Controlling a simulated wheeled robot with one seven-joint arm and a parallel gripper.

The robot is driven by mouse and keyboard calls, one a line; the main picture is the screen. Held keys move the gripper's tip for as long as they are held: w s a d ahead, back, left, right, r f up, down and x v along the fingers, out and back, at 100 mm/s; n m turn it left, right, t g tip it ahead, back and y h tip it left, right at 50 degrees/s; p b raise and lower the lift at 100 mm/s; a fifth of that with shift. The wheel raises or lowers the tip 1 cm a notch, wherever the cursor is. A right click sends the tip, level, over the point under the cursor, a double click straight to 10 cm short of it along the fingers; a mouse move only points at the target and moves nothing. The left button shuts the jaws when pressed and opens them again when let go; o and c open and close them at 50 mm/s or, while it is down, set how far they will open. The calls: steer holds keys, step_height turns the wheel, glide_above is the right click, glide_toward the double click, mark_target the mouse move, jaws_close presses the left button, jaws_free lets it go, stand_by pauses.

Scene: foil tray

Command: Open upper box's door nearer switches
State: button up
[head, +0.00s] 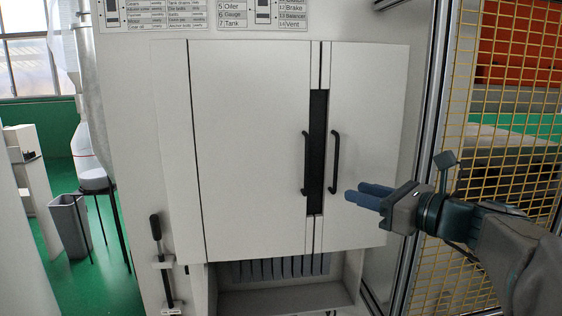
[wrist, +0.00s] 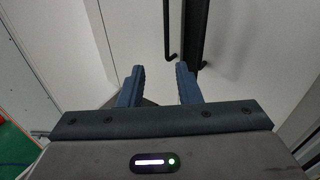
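The white upper box has a wide left door (head: 250,150) and a narrower right door (head: 365,110), both looking closed. A black left handle (head: 305,163) and a black right handle (head: 335,162) stand on either side of a dark vertical strip (head: 318,150). My gripper (head: 356,191) is in front of the right door, at its lower part, right of and below the right handle's lower end. In the wrist view my gripper (wrist: 160,72) has its blue fingers apart with nothing between them. The handles' lower ends show beyond the fingertips. Labelled panels with small dark switch-like parts (head: 263,12) are cut off at the top.
A black upright lever (head: 156,230) stands at the lower left of the cabinet. An open bay (head: 280,295) lies below the doors. A yellow mesh fence (head: 500,130) is close on the right, beside my arm. A grey bin (head: 70,222) stands at left.

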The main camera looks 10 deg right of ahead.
steer(key=w+a+p, duration=0.1)
steer(key=w+a, duration=0.2)
steer(key=w, duration=0.2)
steer(key=w+a+r+m+p, duration=0.1)
steer(key=w+a+p, duration=0.1)
steer(key=w, duration=0.4)
steer(key=shift+w+a+r+t, duration=0.2)
steer(key=shift+w+a+t, duration=0.15)
steer(key=shift+a, duration=0.5)
jaws_close()
